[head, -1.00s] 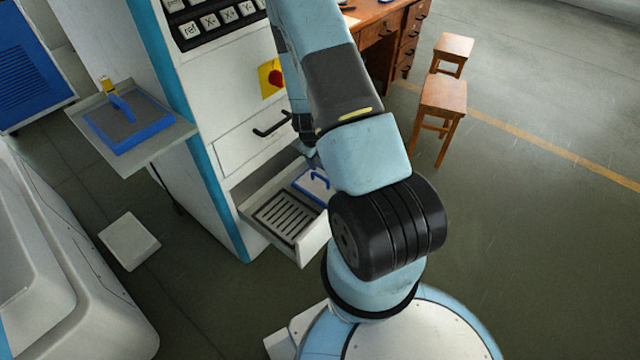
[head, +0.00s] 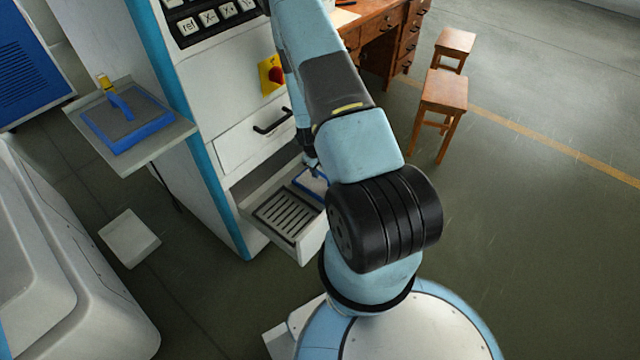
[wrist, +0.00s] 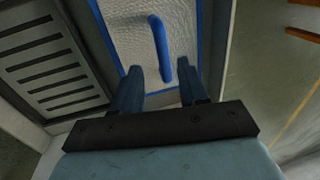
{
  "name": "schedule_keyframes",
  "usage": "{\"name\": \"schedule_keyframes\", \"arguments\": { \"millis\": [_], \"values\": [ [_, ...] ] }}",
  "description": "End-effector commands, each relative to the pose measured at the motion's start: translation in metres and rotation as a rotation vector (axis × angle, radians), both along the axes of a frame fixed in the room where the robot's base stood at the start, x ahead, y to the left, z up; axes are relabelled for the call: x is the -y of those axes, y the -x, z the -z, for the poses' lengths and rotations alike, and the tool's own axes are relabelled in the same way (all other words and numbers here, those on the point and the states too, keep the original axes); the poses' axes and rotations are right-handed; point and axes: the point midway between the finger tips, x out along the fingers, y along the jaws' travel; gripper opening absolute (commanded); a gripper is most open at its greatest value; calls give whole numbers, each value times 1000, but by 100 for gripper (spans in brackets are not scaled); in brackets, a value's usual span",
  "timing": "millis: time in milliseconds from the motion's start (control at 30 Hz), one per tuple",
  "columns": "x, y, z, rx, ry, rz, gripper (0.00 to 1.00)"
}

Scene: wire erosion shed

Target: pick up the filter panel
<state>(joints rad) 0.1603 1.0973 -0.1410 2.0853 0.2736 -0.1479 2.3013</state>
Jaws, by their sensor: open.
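A filter panel (head: 308,184) with a blue frame and whitish mesh lies in the open drawer, partly hidden behind my arm. In the wrist view the panel (wrist: 190,30) shows its textured surface and a raised blue handle (wrist: 160,48). My gripper (wrist: 161,82) is open and empty, its two dark blue fingers spread on either side of the handle's near end. From this view I cannot tell how far above the panel the fingertips are. In the head view my gripper (head: 312,163) is small, low over the panel.
The drawer (head: 298,246) also holds a dark slotted grille (head: 285,215), left of the panel. A similar blue-framed panel (head: 128,122) with a handle and yellow piece sits on a side shelf (head: 165,150). Wooden stools (head: 443,92) stand on open floor at right.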

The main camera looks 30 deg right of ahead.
Motion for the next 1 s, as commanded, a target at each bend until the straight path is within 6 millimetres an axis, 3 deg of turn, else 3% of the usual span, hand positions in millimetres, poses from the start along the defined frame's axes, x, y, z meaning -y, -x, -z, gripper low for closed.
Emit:
{"name": "schedule_keyframes", "arguments": {
  "millis": [233,600,900,1000],
  "values": [
    [4,-1,12,0,0,-1,43],
    [14,-4,51,0,0,-1,43],
    [14,-4,54,1,0,-1,43],
    [14,-4,54,1,0,-1,34]
  ]
}}
